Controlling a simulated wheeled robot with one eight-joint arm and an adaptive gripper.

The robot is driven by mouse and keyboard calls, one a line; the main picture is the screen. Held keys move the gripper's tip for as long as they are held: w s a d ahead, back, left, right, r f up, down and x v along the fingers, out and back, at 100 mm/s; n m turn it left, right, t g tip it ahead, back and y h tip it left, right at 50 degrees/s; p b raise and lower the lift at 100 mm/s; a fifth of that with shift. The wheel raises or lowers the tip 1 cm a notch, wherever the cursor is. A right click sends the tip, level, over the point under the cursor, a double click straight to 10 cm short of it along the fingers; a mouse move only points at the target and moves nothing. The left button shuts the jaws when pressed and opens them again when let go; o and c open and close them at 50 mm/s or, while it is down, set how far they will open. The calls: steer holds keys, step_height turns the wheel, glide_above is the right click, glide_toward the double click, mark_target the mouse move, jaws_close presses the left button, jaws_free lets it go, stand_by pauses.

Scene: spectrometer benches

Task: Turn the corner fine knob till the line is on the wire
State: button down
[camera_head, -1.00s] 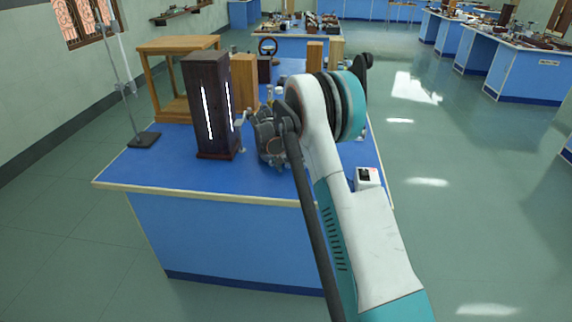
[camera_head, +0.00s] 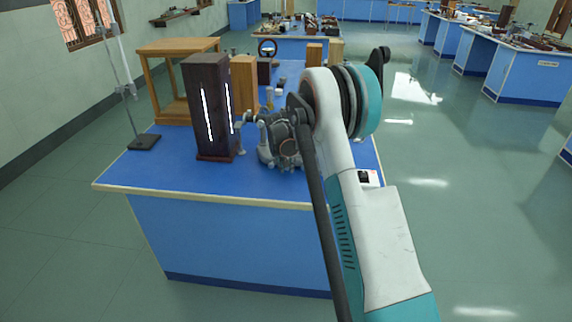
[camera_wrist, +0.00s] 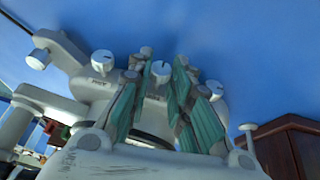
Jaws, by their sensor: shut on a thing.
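In the wrist view a white-grey instrument carries several round knobs with small pointer marks. One knob (camera_wrist: 161,70) sits between the teal fingers of my gripper (camera_wrist: 160,85), which are closed in around it. Other knobs stand to the left (camera_wrist: 102,62), at the far left (camera_wrist: 39,58) and to the right (camera_wrist: 215,88). The small labels are too blurred to read. In the head view my arm covers the work spot, and a grey metal cluster (camera_head: 278,143) shows beside it on the blue bench (camera_head: 200,185). No line or wire is visible in these views.
A dark wooden lamp box (camera_head: 208,100) with glowing slits stands left of my arm. Behind it are a wooden stool-like frame (camera_head: 178,48) and a wooden block (camera_head: 244,80). A thin stand (camera_head: 143,142) is at the left edge. The front of the bench top is clear.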

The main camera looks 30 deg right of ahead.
steer(key=shift+s+d+m+t+y, duration=0.1)
steer(key=shift+d+m+t+y, duration=0.1)
steer(key=shift+t+y, duration=0.4)
steer(key=shift+s+d+m+t+y, duration=0.15)
steer(key=shift+t+y, duration=0.25)
steer(key=shift+y, duration=0.4)
steer(key=c, duration=1.5)
jaws_free()
steer(key=shift+o, duration=0.2)
steer(key=shift+r, duration=0.1)
steer(key=v, duration=1.1)
steer(key=shift+s+r, duration=0.25)
steer(key=shift+r, duration=0.05)
